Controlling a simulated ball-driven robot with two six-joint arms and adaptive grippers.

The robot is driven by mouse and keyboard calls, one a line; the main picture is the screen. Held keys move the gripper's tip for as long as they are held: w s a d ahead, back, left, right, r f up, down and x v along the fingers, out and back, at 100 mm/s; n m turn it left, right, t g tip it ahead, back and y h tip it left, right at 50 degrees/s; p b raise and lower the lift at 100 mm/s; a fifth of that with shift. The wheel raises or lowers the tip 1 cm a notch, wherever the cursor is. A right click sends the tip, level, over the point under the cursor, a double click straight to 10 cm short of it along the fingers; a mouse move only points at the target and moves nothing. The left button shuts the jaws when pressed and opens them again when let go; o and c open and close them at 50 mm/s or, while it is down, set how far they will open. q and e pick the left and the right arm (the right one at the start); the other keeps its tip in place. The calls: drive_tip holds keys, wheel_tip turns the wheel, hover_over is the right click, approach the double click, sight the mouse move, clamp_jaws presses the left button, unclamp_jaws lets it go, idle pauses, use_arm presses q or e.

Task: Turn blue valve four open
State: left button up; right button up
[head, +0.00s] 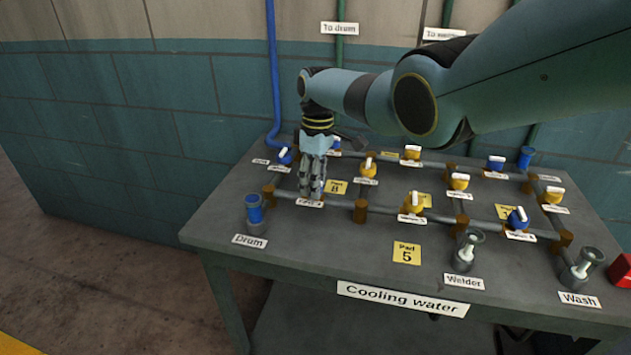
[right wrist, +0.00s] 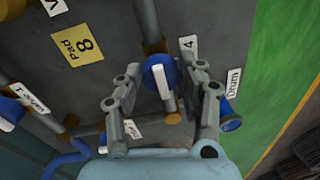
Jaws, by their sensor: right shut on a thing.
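The right gripper (head: 312,192) points down over the left part of the cooling-water table in the head view and hides the valve beneath it. In the right wrist view, a blue valve (right wrist: 151,76) with a white lever (right wrist: 162,82) sits between the fingers of this gripper (right wrist: 166,78), beside a label (right wrist: 189,45) ending in 4. The gripper is shut on this valve. The lever looks roughly in line with the pipe there. The finger contact is partly hidden. My left gripper is in neither view.
The table (head: 300,262) carries grey pipes, yellow valves (head: 368,168) and other blue valves (head: 517,218). A Drum outlet (head: 256,217) stands at the front left, Welder (head: 467,251) and Wash (head: 580,269) outlets to the right. A tiled wall (head: 150,105) rises behind.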

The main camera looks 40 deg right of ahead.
drive_tip(key=o, duration=1.1)
drive_tip(key=shift+o, duration=0.2)
drive_tip(key=shift+r, duration=0.15)
wheel_tip(320, 180, up, 12)
drive_tip(key=shift+w+d, duration=0.25)
drive_tip(key=shift+d, duration=0.2)
drive_tip(key=shift+f, duration=0.25)
